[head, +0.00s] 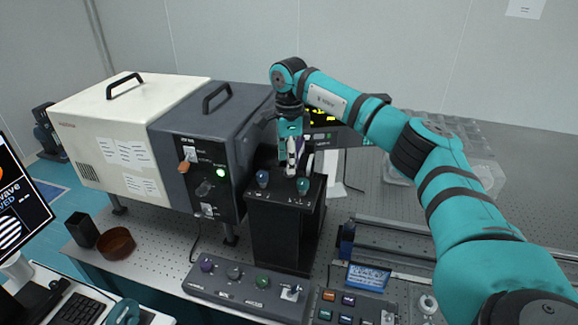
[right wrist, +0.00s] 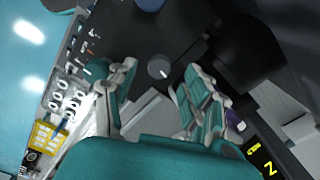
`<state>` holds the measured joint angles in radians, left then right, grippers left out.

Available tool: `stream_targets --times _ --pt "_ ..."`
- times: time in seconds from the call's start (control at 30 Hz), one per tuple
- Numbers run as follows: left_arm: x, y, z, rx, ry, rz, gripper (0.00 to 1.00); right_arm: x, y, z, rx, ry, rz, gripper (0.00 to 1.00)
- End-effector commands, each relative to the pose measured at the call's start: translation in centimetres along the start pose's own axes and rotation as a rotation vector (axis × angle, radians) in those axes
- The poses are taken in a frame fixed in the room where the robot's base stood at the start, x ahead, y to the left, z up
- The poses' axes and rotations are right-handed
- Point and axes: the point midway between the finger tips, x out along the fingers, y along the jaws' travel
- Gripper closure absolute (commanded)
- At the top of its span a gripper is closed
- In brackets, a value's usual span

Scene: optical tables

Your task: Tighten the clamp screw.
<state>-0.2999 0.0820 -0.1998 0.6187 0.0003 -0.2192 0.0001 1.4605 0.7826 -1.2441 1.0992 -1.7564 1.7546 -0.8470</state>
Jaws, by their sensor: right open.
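A black upright stand (head: 285,232) has a blue knob (head: 262,179) and a green knob (head: 303,186) on its top. My right gripper (head: 291,165) points down over the stand's top, behind these knobs. In the right wrist view, my right gripper's fingers (right wrist: 158,78) are spread apart. A small round grey knob (right wrist: 159,67) shows in the gap between them, apparently untouched. It may be the clamp screw; I cannot tell for sure. In the head view, my gripper hides that spot. My left gripper is not in view.
A dark grey box (head: 200,170) with a switch panel stands close left of the stand. A control panel with knobs (head: 245,290) lies in front. A rail (head: 390,250) runs to the right. A display (head: 322,115) stands behind. A brown bowl (head: 115,242) sits front left.

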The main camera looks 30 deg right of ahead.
Motion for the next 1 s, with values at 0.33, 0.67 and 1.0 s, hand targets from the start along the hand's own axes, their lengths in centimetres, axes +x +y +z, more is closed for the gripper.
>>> stream_targets --times 0.33,0.67,1.0 --pt "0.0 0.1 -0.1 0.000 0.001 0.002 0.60 -7.3 -0.1 0.1 0.000 -0.003 -0.003 0.50" --pt "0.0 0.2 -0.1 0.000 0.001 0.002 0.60 -9.3 -0.1 0.0 0.000 -0.001 0.000 0.50" --pt "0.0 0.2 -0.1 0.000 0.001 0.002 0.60 -9.2 -0.1 0.0 0.000 -0.001 0.000 0.50"
